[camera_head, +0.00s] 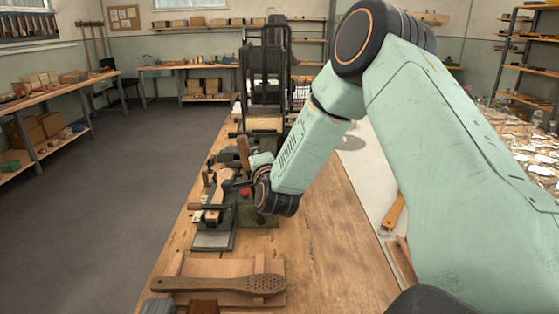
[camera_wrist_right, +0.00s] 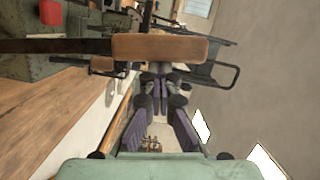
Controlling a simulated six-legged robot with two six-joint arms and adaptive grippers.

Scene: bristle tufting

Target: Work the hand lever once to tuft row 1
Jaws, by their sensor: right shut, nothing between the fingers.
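The tufting machine (camera_head: 243,213) stands on the left side of the bench, with a brush-shaped wooden piece (camera_head: 221,187) on its near side. An upright wooden handle (camera_head: 243,152), apparently the hand lever's grip, rises from it. In the right wrist view a wooden grip (camera_wrist_right: 160,47) on a dark bar lies across the picture beyond my fingertips. My right gripper (camera_wrist_right: 160,78) is shut and empty, close to that grip; I cannot tell whether they touch. In the head view my right arm reaches the machine, its wrist beside the handle. My left gripper is out of view.
A drilled wooden brush back (camera_head: 222,284) lies on a wooden rest at the bench's near end. A tall black-framed machine (camera_head: 266,85) stands farther back. An orange-handled tool (camera_head: 393,212) lies to the right. The bench middle (camera_head: 310,235) is clear.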

